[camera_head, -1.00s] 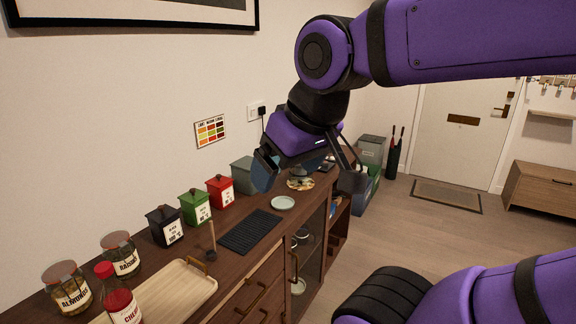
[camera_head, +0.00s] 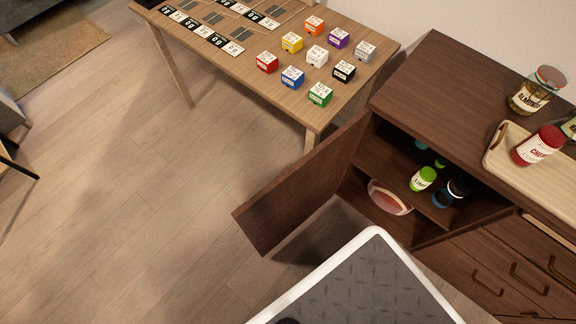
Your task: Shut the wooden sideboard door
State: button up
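The wooden sideboard (camera_head: 425,85) stands at the right in the head view. Its dark wooden door (camera_head: 305,190) is swung wide open, reaching out to the left over the floor. The open compartment shows a shelf with a green-lidded jar (camera_head: 422,179) and a dark-lidded jar (camera_head: 451,192), and a bowl (camera_head: 389,197) below. My gripper is outside the view.
A light wooden table (camera_head: 225,50) with several coloured boxes stands behind the door, close to the sideboard. Drawers (camera_head: 510,270) are right of the compartment. My base's grey top shows at the bottom. The floor (camera_head: 130,190) at left is clear.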

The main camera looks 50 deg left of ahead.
aim_at(272, 214)
jog(key=k+j+u, duration=0.1)
jog(key=k+j, duration=0.2)
jog(key=k+j+u, duration=0.15)
jog(key=k+j, duration=0.15)
jog(key=j, duration=0.15)
jog(key=i+j+u, duration=0.15)
jog(key=j, duration=1.15)
jog(key=j+z, duration=0.25)
jog(key=k+j+z, duration=0.2)
jog(key=j, duration=0.3)
jog(key=k+j+z, duration=0.1)
jog(key=k, duration=0.25)
